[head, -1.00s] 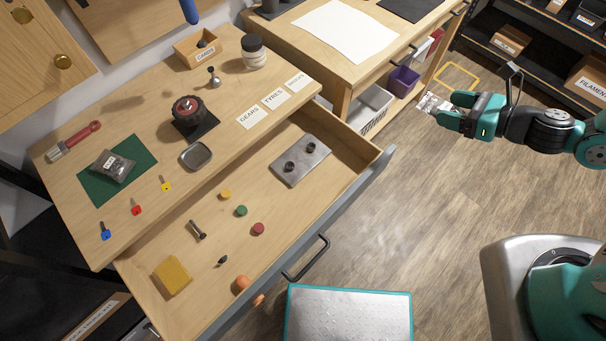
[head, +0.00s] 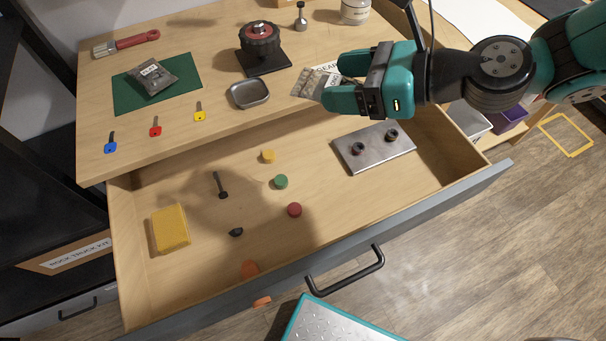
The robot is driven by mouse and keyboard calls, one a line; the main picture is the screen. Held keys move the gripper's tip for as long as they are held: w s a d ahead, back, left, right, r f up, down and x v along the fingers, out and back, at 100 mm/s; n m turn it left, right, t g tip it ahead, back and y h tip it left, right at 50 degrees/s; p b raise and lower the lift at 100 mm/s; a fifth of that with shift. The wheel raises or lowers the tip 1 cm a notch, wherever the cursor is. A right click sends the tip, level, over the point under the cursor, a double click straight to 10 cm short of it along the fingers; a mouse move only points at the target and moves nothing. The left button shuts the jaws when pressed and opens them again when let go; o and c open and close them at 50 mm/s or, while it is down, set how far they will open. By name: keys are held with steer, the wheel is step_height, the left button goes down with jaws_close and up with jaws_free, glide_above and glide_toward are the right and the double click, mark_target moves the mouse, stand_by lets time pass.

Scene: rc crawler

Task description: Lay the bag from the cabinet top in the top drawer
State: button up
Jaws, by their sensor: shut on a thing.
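My gripper (head: 345,88) is shut on a small clear bag (head: 314,82) with pale contents. It holds the bag near the front edge of the cabinet top (head: 225,122), to the right of a metal dish; the fingers hide part of the bag. Another bag (head: 152,78), with dark contents and a white label, lies on a green mat (head: 187,100) on the cabinet top. The top drawer (head: 330,215) is pulled open below and in front of my gripper.
In the drawer are a yellow sponge (head: 171,229), a bolt (head: 220,186), small coloured discs (head: 281,181) and a metal plate (head: 373,151) with two black knobs. Bare drawer floor shows between them. The metal dish (head: 248,94), a wheel on a stand (head: 260,46) and keys (head: 155,127) sit above.

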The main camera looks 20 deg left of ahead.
step_height(320, 180, down, 20)
steer(key=shift+r+b, duration=0.2)
steer(key=shift+b, duration=0.8)
steer(key=shift+f+b, duration=0.3)
steer(key=shift+f, duration=0.3)
steer(key=o, duration=0.9)
